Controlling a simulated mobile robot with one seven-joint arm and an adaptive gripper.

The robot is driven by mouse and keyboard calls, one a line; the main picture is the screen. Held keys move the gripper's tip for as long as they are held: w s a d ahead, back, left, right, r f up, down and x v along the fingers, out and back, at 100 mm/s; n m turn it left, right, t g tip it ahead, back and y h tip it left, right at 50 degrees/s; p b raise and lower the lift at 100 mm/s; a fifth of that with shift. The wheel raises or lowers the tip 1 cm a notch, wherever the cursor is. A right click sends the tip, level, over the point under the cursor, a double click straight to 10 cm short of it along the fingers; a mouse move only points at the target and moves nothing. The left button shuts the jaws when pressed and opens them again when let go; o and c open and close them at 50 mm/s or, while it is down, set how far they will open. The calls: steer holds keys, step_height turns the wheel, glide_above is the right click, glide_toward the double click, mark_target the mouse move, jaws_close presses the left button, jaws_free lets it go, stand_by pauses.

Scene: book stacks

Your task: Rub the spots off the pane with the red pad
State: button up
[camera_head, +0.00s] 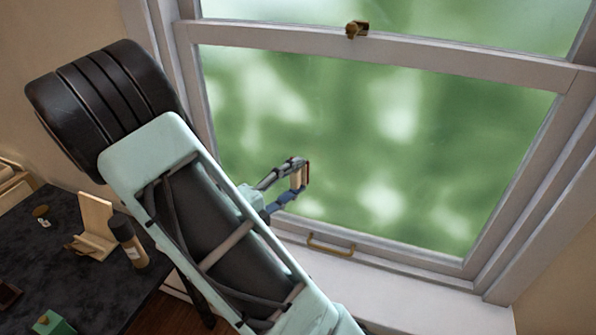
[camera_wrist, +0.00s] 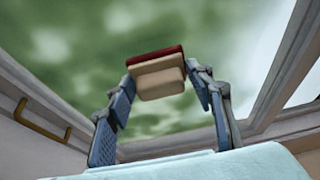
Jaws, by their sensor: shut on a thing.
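The red pad (camera_wrist: 156,54) shows in the wrist view as a thin dark red layer on a tan block (camera_wrist: 160,82). My gripper (camera_wrist: 160,84) is shut on the tan block, a finger on each side, with the red face turned toward the glass. In the head view my gripper (camera_head: 300,174) is in front of the lower left part of the window pane (camera_head: 400,150), and a thin red edge of the pad (camera_head: 307,173) faces the glass. I cannot tell whether the pad touches the pane. I cannot make out distinct spots against the blurred green and white background.
A white window frame (camera_head: 390,52) surrounds the pane, with a brass latch (camera_head: 357,29) above and a brass handle (camera_head: 331,245) below. A dark table (camera_head: 75,285) at left holds a bottle (camera_head: 129,241), a wooden stand (camera_head: 95,225) and a green box (camera_head: 52,323). The sill (camera_head: 400,297) looks clear.

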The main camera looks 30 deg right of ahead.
steer(key=shift+s+a, duration=0.35)
steer(key=shift+a, duration=0.1)
steer(key=shift+s+a, duration=0.9)
steer(key=shift+a, duration=0.3)
